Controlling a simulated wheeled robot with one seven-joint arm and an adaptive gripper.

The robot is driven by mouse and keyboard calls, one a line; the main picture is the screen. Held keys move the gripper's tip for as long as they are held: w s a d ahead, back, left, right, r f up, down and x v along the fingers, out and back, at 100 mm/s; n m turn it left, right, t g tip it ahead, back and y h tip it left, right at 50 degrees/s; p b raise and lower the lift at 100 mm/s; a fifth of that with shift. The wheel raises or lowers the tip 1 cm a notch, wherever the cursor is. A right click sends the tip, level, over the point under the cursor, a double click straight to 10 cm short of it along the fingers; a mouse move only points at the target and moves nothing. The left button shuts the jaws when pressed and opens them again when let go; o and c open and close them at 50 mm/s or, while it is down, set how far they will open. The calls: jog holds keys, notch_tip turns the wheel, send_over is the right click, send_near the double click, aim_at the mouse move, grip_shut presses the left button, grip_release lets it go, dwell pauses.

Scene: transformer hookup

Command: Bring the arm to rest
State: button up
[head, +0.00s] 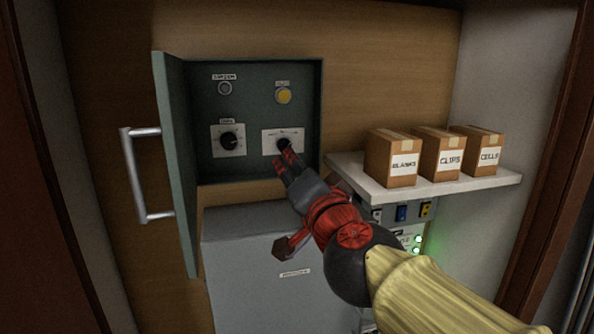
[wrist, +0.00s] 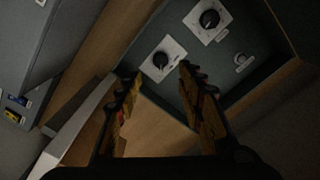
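My gripper (head: 285,157) is in front of the right-hand black knob (head: 283,144) inside the open green cabinet (head: 258,66). In the wrist view my gripper (wrist: 159,75) has its two fingers spread apart with nothing between them. The same knob (wrist: 160,60) shows just beyond the fingertips, between them, and looks clear of both. My arm reaches in from the lower right of the head view. Part of the right knob's plate is hidden behind the fingertips in the head view.
The cabinet door (head: 176,165) stands open at left with a metal handle (head: 142,176). A left knob (head: 229,140), a yellow button (head: 284,96) and a grey button (head: 225,88) share the panel. A white shelf (head: 430,190) at right carries three boxes, close to my arm.

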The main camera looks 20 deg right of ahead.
jog(key=s+a+f+n+g+y+b, duration=0.1)
jog(key=s+a+f+n+g+y, duration=0.15)
jog(key=f, duration=0.35)
jog(key=s+a+f+n+g+y+b, duration=0.1)
jog(key=s+a+f+n+g, duration=0.1)
jog(key=a+f, duration=0.3)
jog(key=s+a+f+n+g+y+b, duration=0.1)
jog(key=s+a+f+n+g+y, duration=0.15)
jog(key=f, duration=0.45)
jog(key=s+d+f+n+g+h+b, duration=0.1)
jog(key=s+d+f+b, duration=0.3)
jog(key=f, duration=0.7)
jog(key=s+d+f+g+h+b, duration=0.2)
jog(key=s+d+f+b, duration=0.2)
jog(key=f, duration=0.6)
jog(key=s+d+f+n+g+h+b, duration=0.1)
jog(key=s+d+f+b, duration=0.3)
jog(key=f, duration=0.7)
jog(key=s+g+h+b, duration=0.1)
jog(key=s+b, duration=0.1)
jog(key=s, duration=0.2)
jog(key=shift+d+f+n+b, duration=0.3)
jog(key=shift+d+f, duration=0.05)
jog(key=shift+d, duration=0.05)
